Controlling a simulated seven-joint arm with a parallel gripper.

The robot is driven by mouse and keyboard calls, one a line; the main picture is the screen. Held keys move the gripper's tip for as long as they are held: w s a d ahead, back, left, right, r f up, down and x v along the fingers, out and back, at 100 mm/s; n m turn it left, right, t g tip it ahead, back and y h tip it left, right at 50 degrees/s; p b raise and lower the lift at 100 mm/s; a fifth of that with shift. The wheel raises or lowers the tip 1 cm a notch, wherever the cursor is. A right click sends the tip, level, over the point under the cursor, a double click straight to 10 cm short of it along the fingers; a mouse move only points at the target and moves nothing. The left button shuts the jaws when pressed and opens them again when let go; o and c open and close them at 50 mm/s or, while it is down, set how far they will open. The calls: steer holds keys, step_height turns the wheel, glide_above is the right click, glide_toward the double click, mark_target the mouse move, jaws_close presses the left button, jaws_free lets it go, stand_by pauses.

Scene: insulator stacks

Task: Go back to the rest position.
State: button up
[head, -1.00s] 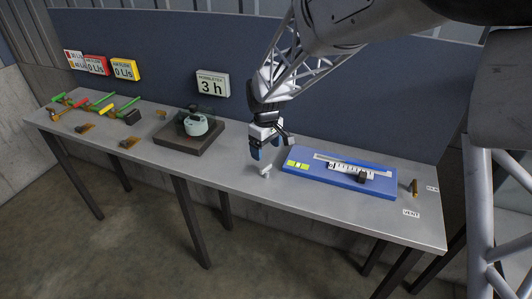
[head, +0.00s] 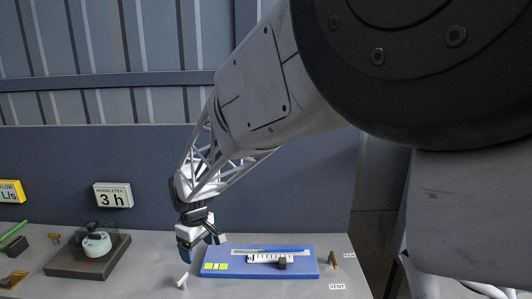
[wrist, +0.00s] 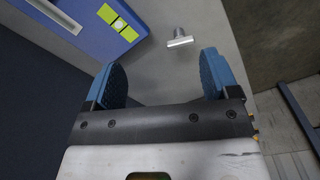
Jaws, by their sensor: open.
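My gripper (head: 201,250) is in the head view, over the bench near the left end of the blue board (head: 235,267). Its blue fingers stand wide apart in the wrist view (wrist: 162,75), with nothing between them. A small white T-shaped piece (head: 181,282) lies on the grey bench just below and in front of the gripper. It shows in the wrist view (wrist: 179,38) as a metallic T beyond the fingertips, apart from them.
The board carries a scale strip (head: 263,258) and yellow-green squares (head: 216,266). A small brass piece (head: 333,259) stands to its right. A pale green round device (head: 96,243) sits on a dark base (head: 65,266) at left. A "3 h" sign (head: 113,195) is on the back panel.

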steer(key=s+d+r+m+t, duration=0.1)
steer(key=s+d+r+m, duration=0.3)
steer(key=d, duration=0.7)
steer(key=s+d+r+m, duration=0.2)
steer(key=s+d+r, duration=0.4)
steer(key=d, duration=0.6)
steer(key=s+d+m+t, duration=0.1)
steer(key=s+d+m, duration=0.5)
steer(key=s+d, duration=0.9)
steer(key=s, duration=0.3)
steer(key=shift+r+m, duration=0.3)
steer(key=shift+r, duration=0.05)
